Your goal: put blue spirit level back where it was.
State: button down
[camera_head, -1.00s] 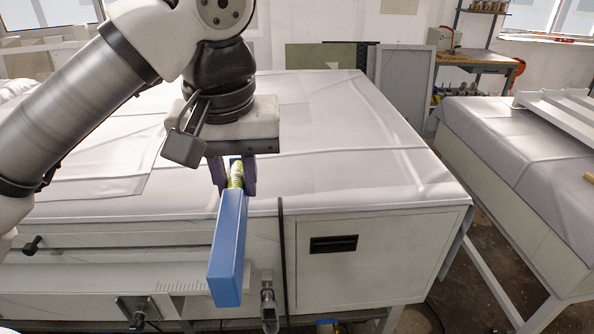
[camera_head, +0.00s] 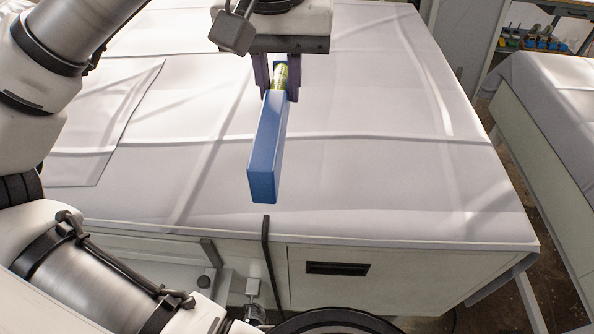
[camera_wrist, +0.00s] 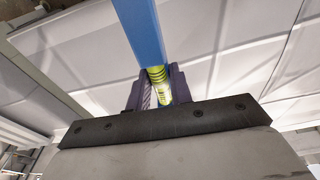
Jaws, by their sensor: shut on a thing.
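The blue spirit level (camera_head: 266,150) is a long blue bar with a yellow-green vial section at the jaws. My gripper (camera_head: 276,82) is shut on it at that vial section. In the head view the bar sticks out from the jaws toward the camera, over the near part of the white-covered table (camera_head: 370,170). It appears to be held above the cover, though the exact gap cannot be told. In the wrist view my gripper (camera_wrist: 157,90) holds the level (camera_wrist: 140,30), which runs up out of the top of the picture.
The white cover is mostly bare, with raised folds and a flat sheet (camera_head: 90,130) at the left. A cabinet front with a dark handle (camera_head: 337,268) is below the near edge. A dark upright strip (camera_head: 266,255) stands at that edge. Another covered table (camera_head: 550,110) is at the right.

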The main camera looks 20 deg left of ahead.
jog(key=shift+w+f, duration=0.2)
notch_tip(320, 180, down, 19)
jog(key=b, duration=1.4)
jog(key=shift+s+f, duration=0.1)
jog(key=shift+f, duration=0.1)
jog(key=shift+f, duration=0.1)
jog(key=shift+f+b, duration=0.15)
jog(key=shift+b, duration=0.3)
jog(key=c, duration=1.3)
grip_release()
jog(key=shift+o, duration=0.2)
notch_tip(320, 180, up, 12)
jog(key=s+p, duration=0.1)
jog(key=p, duration=0.8)
jog(key=shift+s+d+r, duration=0.2)
jog(key=shift+s+d, duration=0.05)
jog(key=shift+s, duration=0.1)
